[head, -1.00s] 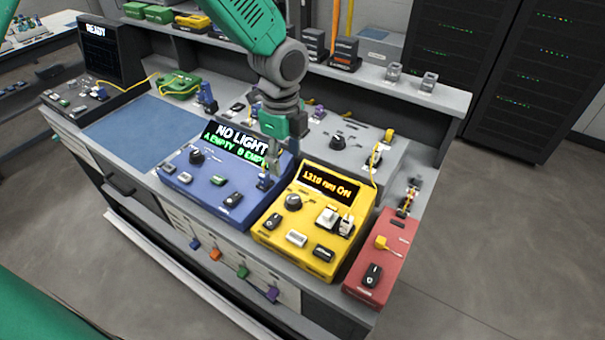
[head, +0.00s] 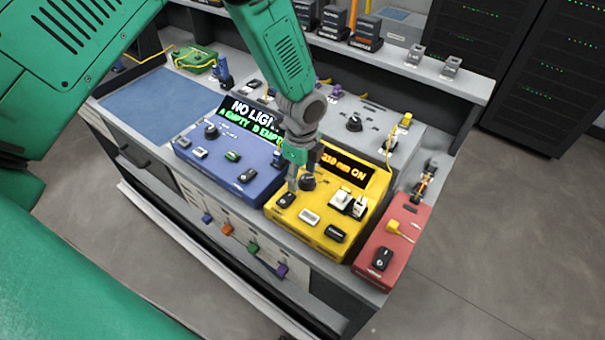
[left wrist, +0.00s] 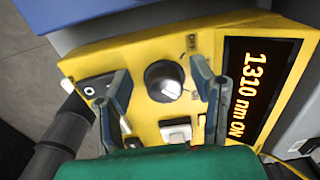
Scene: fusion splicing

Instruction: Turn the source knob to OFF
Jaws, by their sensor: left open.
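The yellow light source box (head: 312,238) stands on the bench, its display (left wrist: 251,90) reading "1310 nm ON". Its black source knob (left wrist: 164,80) shows between my left gripper's fingers in the left wrist view; in the head view the knob (head: 308,182) is beside the fingers. My left gripper (left wrist: 163,98) is open, with one finger on either side of the knob in the picture. In the head view the left gripper (head: 299,180) points down over the yellow box. Whether the fingers touch the knob, I cannot tell. My right gripper is not in view.
A blue meter box (head: 228,165) reading "NO LIGHT" stands left of the yellow box, and a red box (head: 398,238) stands right. A rocker switch (left wrist: 95,88) and white connectors (left wrist: 176,131) lie close to the fingers. A blue mat (head: 160,105) is clear.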

